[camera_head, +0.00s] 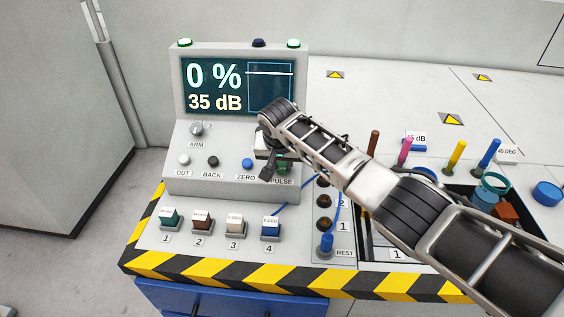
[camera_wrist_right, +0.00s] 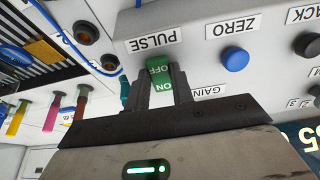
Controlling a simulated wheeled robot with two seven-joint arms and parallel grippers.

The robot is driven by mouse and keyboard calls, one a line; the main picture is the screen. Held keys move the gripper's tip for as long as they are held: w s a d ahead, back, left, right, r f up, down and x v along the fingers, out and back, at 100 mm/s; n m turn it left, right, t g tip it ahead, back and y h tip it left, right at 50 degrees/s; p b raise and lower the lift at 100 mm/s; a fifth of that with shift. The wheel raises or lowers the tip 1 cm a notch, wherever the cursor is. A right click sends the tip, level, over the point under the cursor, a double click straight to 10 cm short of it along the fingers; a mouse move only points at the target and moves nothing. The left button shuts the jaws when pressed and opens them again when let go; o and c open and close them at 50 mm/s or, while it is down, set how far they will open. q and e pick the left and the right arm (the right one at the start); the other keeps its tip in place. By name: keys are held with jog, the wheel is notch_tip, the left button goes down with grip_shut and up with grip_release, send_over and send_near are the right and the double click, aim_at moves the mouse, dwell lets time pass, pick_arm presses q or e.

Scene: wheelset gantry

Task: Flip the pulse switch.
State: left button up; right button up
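The pulse switch (camera_wrist_right: 160,74) is green with OFF and ON printed on it, beside the PULSE label (camera_wrist_right: 154,40) in the right wrist view. My right gripper (camera_wrist_right: 164,80) reaches down to the panel, with its two dark fingers close together on either side of the switch, and seems closed on it. In the head view the right gripper (camera_head: 271,172) is in front of the console's lower right, with a bit of green showing beside it. Which way the switch is set I cannot tell. My left gripper is not in view.
The console screen (camera_head: 238,86) reads 0 % and 35 dB. The blue ZERO button (camera_head: 247,163) sits close left of the gripper. Several numbered blocks (camera_head: 235,223) stand in front. A blue cable (camera_head: 326,243) and coloured handles (camera_head: 456,155) are to the right.

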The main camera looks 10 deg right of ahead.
grip_shut()
jog(key=shift+c, duration=1.9)
grip_release()
jog(key=shift+s+t+p, duration=0.2)
jog(key=shift+t+p, duration=0.1)
jog(key=shift+p, duration=0.6)
jog(key=shift+f+t, duration=0.15)
jog(key=shift+t, duration=0.15)
jog(key=o, duration=1)
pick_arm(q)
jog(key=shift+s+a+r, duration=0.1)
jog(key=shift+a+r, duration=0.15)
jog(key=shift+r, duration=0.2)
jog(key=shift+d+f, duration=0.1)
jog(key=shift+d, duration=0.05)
pick_arm(e)
jog(key=v, duration=1.6)
jog(key=shift+a, duration=0.2)
